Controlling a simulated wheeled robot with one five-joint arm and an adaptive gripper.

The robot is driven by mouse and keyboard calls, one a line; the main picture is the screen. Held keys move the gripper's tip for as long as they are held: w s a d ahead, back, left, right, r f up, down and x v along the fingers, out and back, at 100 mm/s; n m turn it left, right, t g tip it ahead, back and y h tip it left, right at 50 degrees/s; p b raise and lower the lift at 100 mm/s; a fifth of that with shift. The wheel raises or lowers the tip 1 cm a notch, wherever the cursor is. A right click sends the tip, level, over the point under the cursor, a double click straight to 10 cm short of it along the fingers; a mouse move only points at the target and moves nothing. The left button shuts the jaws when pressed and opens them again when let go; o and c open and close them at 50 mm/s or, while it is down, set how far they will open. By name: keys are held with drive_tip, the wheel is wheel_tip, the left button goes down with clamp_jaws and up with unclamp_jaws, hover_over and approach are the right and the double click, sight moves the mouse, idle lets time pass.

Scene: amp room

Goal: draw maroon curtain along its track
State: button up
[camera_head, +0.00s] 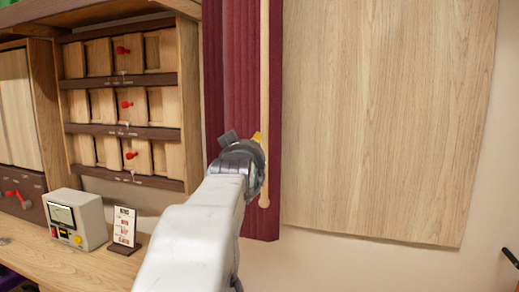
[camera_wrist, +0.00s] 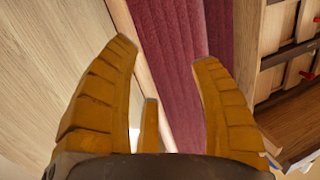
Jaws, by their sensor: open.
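The maroon curtain (camera_head: 240,70) hangs in folds beside a pale wood panel. A pale wooden rod (camera_head: 264,60) hangs down its right side and ends in a rounded tip above the hem. My gripper (camera_head: 257,138) is at the rod's lower part, with only a bit of yellow finger showing past my wrist. In the wrist view the yellow fingers are spread, with the curtain (camera_wrist: 180,60) and the rod (camera_wrist: 139,60) seen between them. The rod lies nearer the left finger; whether it touches cannot be told. The curtain's track is out of view.
A pale wood panel (camera_head: 385,110) covers the wall to the right. A wooden rack (camera_head: 125,105) with red knobs stands at left. Below it, a desk (camera_head: 75,268) holds a grey meter box (camera_head: 78,218) and a small card stand (camera_head: 124,228). Bare wall shows below the curtain and panel.

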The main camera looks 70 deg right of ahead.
sight(267, 141)
drive_tip(key=shift+m+g+h, duration=0.4)
drive_tip(key=shift+g+h, duration=0.1)
drive_tip(key=s+d+r, duration=0.1)
drive_tip(key=s+d, duration=0.1)
drive_tip(key=s, duration=0.1)
drive_tip(key=shift+d+r, duration=0.25)
drive_tip(key=shift+r, duration=0.1)
drive_tip(key=p+x, duration=0.2)
drive_tip(key=x, duration=0.2)
drive_tip(key=shift+d, duration=0.1)
drive_tip(key=shift+p+x, duration=0.4)
drive_tip(key=shift+x, duration=0.7)
drive_tip(key=shift+c, duration=0.4)
clamp_jaws()
